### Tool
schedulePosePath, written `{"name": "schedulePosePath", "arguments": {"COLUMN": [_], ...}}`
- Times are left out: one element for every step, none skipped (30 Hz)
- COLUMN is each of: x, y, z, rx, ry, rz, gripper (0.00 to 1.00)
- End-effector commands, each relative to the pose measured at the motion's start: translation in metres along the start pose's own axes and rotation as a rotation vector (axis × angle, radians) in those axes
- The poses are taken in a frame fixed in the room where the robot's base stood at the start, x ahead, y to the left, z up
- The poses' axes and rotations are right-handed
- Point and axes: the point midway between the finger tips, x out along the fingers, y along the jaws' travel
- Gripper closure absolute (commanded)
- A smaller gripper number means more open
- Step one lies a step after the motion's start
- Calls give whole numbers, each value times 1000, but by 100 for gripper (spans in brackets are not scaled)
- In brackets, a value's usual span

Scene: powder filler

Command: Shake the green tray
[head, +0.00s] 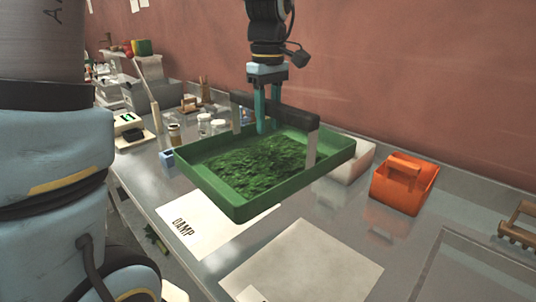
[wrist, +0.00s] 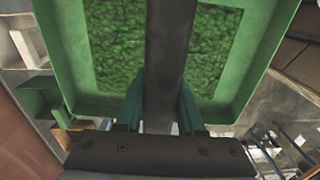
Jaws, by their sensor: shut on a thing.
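The green tray (head: 238,207) has a layer of dark green leafy material (head: 262,162) spread inside it. A dark bar handle (head: 298,117) on grey posts spans over the tray. My gripper (head: 267,122) is shut on this handle, with one teal finger on each side of it. The tray appears lifted above the table and slightly tilted in the head view. In the wrist view the handle (wrist: 170,60) runs between my fingers (wrist: 160,112), and the tray (wrist: 70,50) with its green contents lies behind it.
A white sheet marked DAMP (head: 205,228) lies below the tray, with another pale sheet (head: 300,265) to its right. An orange container (head: 405,184) stands right of the tray, beside a white block (head: 352,163). Jars (head: 204,125) and a scale (head: 130,127) stand at left.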

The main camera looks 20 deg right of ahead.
Motion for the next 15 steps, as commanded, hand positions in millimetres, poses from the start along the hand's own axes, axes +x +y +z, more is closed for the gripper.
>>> {"name": "schedulePosePath", "arguments": {"x": [-7, -9, -13, -16, -18, -21, -22, -23, -24, -24, -24, -24, -24, -24, -24], "y": [1, 1, 1, 1, 1, 1, 0, 0, 0, 0, 0, 0, 0, 0, 0], "z": [0, 0, 0, 0, 0, 0, 0, 0, 0, 0, 0, 0, 0, 0, 0], "rx": [0, 0, 0, 0, 0, 0, 0, 0, 0, 0, 0, 0, 0, 0, 0], "ry": [1, 1, 1, 2, 1, 1, 1, 1, 0, 0, 0, 0, 0, 0, 0], "rz": [3, 3, 3, 3, 3, 2, 1, 1, 1, 1, 1, 1, 1, 1, 1], "gripper": [100, 100, 100, 100, 100, 100, 100, 100, 100, 100, 100, 100, 100, 100, 100]}}
